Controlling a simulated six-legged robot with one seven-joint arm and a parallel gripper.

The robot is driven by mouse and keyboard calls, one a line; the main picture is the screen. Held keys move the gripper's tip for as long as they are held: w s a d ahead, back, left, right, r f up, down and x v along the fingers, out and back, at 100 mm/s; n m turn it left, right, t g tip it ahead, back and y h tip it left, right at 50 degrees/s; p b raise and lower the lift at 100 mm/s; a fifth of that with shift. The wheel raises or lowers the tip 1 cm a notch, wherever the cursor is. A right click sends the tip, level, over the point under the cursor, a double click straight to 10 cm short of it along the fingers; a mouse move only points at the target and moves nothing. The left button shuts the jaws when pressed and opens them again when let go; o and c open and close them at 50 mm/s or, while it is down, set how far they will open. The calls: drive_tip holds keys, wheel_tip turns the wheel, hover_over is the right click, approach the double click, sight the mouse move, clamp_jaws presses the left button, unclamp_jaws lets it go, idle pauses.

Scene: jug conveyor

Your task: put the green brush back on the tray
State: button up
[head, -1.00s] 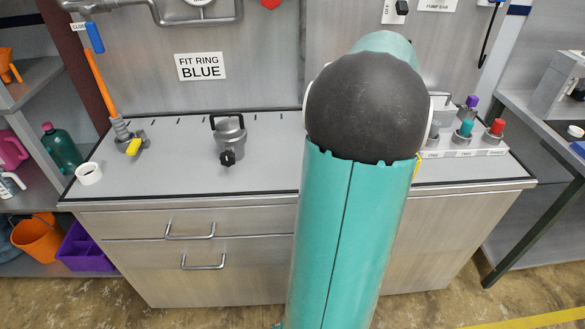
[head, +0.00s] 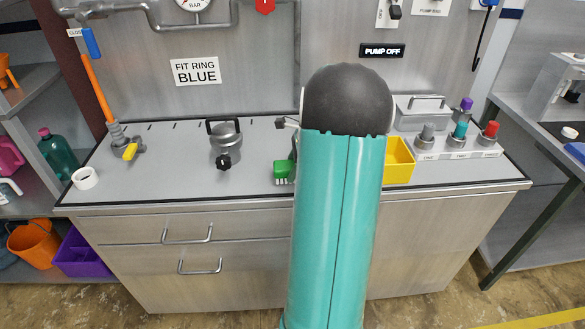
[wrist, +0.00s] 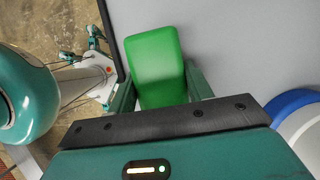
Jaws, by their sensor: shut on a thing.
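The green brush (head: 283,170) shows just left of my arm, over the front part of the counter, its pale bristles pointing down. I cannot tell whether the bristles touch the counter. In the wrist view the brush's green block (wrist: 155,62) sits between the two fingers of my gripper (wrist: 158,88), which is shut on it. In the head view my arm hides most of the gripper. No tray is clearly seen; a yellow open container (head: 399,162) stands on the counter right of my arm, partly hidden by it.
A panel with coloured knobs (head: 458,147) is at the right. A blue-and-white round thing (wrist: 300,125) is close to my gripper in the wrist view.

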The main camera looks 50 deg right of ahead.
drive_tip(key=shift+f, duration=0.25)
drive_tip(key=shift+f, duration=0.1)
drive_tip(key=o, duration=1)
